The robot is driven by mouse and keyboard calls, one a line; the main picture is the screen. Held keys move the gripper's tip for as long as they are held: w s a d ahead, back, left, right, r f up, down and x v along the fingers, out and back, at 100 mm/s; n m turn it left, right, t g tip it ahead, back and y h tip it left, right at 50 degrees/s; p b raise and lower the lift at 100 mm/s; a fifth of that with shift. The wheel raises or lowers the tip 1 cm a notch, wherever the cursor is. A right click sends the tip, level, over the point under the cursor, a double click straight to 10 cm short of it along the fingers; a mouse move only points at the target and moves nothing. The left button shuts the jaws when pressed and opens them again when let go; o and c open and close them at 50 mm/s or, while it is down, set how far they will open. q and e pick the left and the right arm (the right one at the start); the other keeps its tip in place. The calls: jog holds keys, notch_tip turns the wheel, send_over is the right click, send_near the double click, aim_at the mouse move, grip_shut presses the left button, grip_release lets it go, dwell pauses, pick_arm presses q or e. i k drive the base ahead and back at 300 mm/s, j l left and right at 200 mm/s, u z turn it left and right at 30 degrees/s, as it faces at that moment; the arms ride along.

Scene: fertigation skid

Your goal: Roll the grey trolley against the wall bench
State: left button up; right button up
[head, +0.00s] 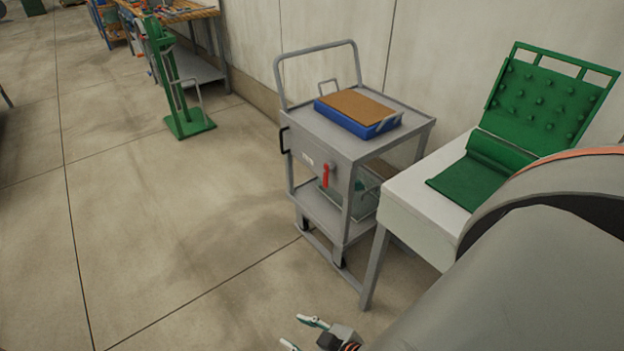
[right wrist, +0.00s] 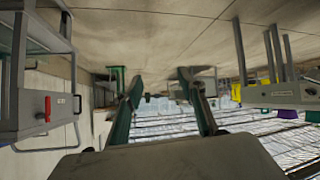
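The grey trolley (head: 325,140) stands upright near the wall in the head view. It has a raised push handle (head: 318,46), a dark side grip (head: 284,140), a red lever (head: 326,175) and a lower shelf (head: 318,209). My left gripper is out of view.
A blue tray (head: 344,118) with a brown board lies on the trolley. A white table (head: 412,213) with a green rack (head: 545,95) stands close at the trolley's right. A green stand (head: 190,122) stands on the floor before the wooden-topped bench. Floor at left is clear.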

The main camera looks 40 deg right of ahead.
aim_at(315, 139)
jog(key=i+l+z, duration=0.1)
jog(key=z, duration=0.25)
jog(key=i+z, duration=0.5)
jog(key=z, duration=0.2)
